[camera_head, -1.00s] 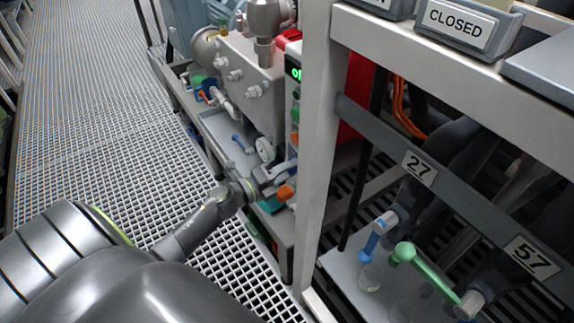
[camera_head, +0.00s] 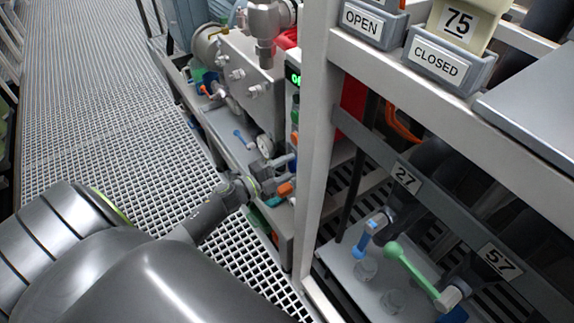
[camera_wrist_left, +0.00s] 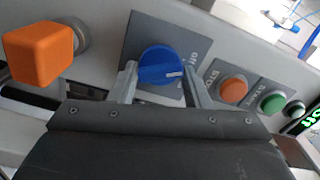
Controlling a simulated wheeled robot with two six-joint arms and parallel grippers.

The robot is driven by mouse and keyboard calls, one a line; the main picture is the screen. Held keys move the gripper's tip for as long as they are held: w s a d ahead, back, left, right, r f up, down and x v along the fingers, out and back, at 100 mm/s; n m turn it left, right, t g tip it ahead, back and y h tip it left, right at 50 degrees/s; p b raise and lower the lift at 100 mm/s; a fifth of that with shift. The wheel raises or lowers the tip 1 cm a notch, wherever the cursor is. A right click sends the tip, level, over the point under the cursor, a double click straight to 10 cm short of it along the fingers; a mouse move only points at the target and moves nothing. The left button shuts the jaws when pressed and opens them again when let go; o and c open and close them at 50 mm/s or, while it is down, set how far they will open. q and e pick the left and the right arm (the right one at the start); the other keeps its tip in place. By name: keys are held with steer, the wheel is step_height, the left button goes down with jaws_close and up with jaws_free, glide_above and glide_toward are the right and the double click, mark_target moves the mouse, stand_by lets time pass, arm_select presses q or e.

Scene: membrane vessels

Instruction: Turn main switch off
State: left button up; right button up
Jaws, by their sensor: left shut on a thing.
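The main switch, a blue rotary knob (camera_wrist_left: 160,66) with a white pointer mark, sits on a grey plate (camera_wrist_left: 190,38) on the light panel in the left wrist view. My left gripper (camera_wrist_left: 165,85) has one finger on each side of the knob and is shut on it. The pointer mark faces right in that view. In the head view my left gripper (camera_head: 268,178) is at the panel's side next to the white post, and the knob is not clearly visible there. My right gripper is not in view.
An orange block-shaped handle (camera_wrist_left: 40,52) is left of the knob. Orange (camera_wrist_left: 233,90) and green (camera_wrist_left: 272,103) buttons are to its right. In the head view a white frame post (camera_head: 316,140) stands close right of my gripper. Grating floor (camera_head: 90,110) is free at left.

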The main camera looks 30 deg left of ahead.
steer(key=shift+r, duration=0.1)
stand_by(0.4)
arm_select(q)
steer(key=o, duration=0.9)
steer(key=shift+s, duration=0.1)
steer(key=b+v, duration=0.1)
steer(key=v, duration=1.6)
steer(key=shift+s+a, duration=0.15)
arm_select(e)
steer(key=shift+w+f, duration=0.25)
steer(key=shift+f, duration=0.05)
arm_select(q)
steer(key=shift+f+n, duration=0.15)
steer(key=shift+n, duration=0.15)
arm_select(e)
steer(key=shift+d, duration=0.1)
